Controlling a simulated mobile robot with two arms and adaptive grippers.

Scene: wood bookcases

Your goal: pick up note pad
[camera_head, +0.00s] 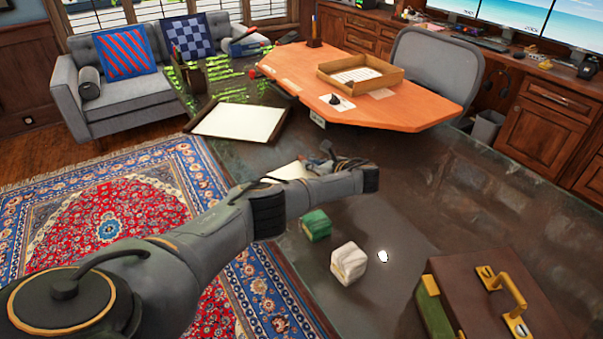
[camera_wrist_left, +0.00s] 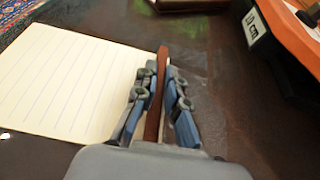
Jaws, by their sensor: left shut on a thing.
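The note pad (camera_wrist_left: 70,80) is a cream lined pad in the left wrist view, lying on the left side of that picture above a dark surface. In the head view only a pale part of it (camera_head: 288,171) shows behind my left arm. My left gripper (camera_head: 325,158) is at the right side of the pad. In the left wrist view its fingers (camera_wrist_left: 160,88) are closed on a thin brown strip (camera_wrist_left: 162,70), which looks like the pad's edge; its join with the paper is partly hidden by a finger. My right gripper is not in view.
A green block (camera_head: 316,225), a white block (camera_head: 348,263) and a brown briefcase (camera_head: 500,300) are on the dark surface. A large white sheet (camera_head: 240,121) with brown edges lies behind the gripper. An orange desktop (camera_head: 400,112) is close to the right.

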